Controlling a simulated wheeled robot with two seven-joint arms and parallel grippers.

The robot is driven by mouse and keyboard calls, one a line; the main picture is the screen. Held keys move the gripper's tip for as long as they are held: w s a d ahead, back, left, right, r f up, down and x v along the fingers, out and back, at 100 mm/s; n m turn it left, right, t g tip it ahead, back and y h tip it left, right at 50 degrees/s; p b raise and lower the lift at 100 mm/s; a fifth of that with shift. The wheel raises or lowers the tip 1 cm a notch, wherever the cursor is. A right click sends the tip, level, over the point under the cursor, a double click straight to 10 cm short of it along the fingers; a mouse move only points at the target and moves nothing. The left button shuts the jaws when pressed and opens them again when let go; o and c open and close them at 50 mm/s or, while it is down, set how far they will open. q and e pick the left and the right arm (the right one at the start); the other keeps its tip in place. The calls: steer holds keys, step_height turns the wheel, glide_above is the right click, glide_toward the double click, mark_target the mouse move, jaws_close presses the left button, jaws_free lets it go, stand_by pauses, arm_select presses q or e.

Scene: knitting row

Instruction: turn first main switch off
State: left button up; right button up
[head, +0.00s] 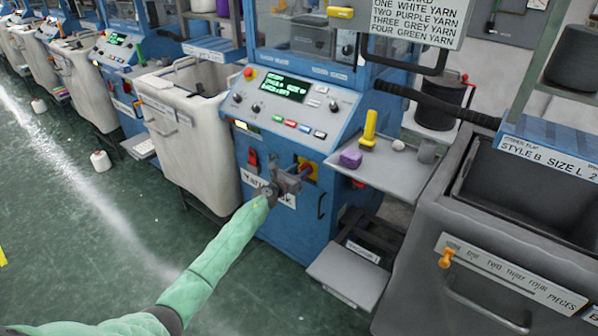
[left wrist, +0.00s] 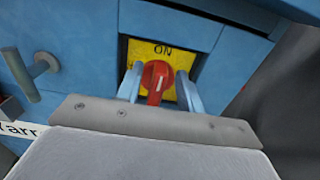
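The main switch is a red rotary knob (left wrist: 157,80) on a yellow plate (left wrist: 133,50) on the blue machine's front. The plate reads "ON" above the knob, and the white mark on the knob points up toward that word. In the head view the yellow plate (head: 312,171) is partly hidden by my left gripper (head: 300,173). My left gripper is open, with one finger on each side of the knob. I cannot tell whether the fingers touch it. My right gripper is in neither view.
Above the switch is a control panel (head: 290,105) with a green display. A grey shelf (head: 395,165) with a yellow tool (head: 369,128) and purple block (head: 350,158) juts out on the right. A cream bin (head: 190,140) stands left, a dark grey bin (head: 480,265) right.

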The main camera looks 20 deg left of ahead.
arm_select(q)
jaws_close()
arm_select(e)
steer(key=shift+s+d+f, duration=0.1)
